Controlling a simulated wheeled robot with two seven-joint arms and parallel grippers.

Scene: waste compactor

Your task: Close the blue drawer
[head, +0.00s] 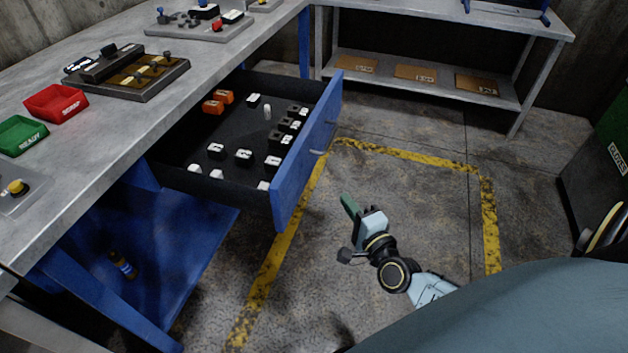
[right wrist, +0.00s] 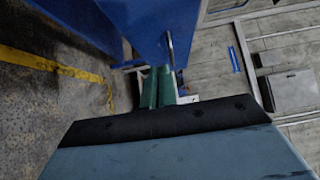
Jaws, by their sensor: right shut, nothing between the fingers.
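The blue drawer (head: 309,150) is pulled out from under the grey workbench, with its blue front facing right. A thin metal handle (head: 320,152) is on the front, and it also shows in the right wrist view (right wrist: 170,45). Small white, black and orange parts lie inside. My right gripper (head: 347,203) is shut and empty, to the right of the drawer front and apart from it in the head view. In the right wrist view its green fingers (right wrist: 158,88) point toward the blue drawer front (right wrist: 150,25). My left gripper is not in view.
The workbench (head: 160,120) carries a red tray (head: 57,102), a green tray (head: 20,136) and fixtures. Yellow lines (head: 400,158) mark open floor right of the drawer. A shelf (head: 425,85) stands at the back, a dark bin (head: 600,180) at the right.

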